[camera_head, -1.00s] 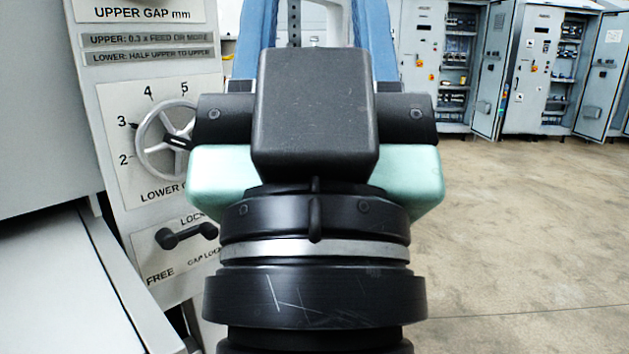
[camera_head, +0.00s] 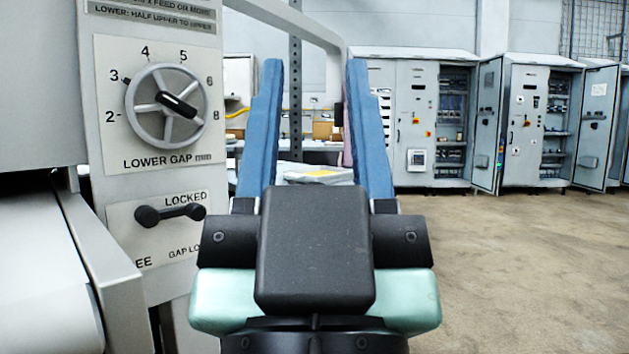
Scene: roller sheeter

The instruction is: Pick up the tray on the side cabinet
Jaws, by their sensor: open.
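My gripper (camera_head: 314,75) points away from me in the head view, its two long blue fingers spread wide apart. It is open, with nothing visibly held. A pale, low object with a yellow patch (camera_head: 318,173) shows between the fingers, beyond the black gripper body. It may be the tray on the side cabinet, but I cannot tell. Its lower part and whatever bears it are hidden behind my gripper.
The machine's grey panel (camera_head: 152,235) with a gap handwheel (camera_head: 167,104) and a black lock lever (camera_head: 170,215) stands close on the left. Cardboard boxes (camera_head: 322,130) sit on a surface at the back. Open electrical cabinets (camera_head: 415,125) line the back right. The floor (camera_head: 530,270) at right is clear.

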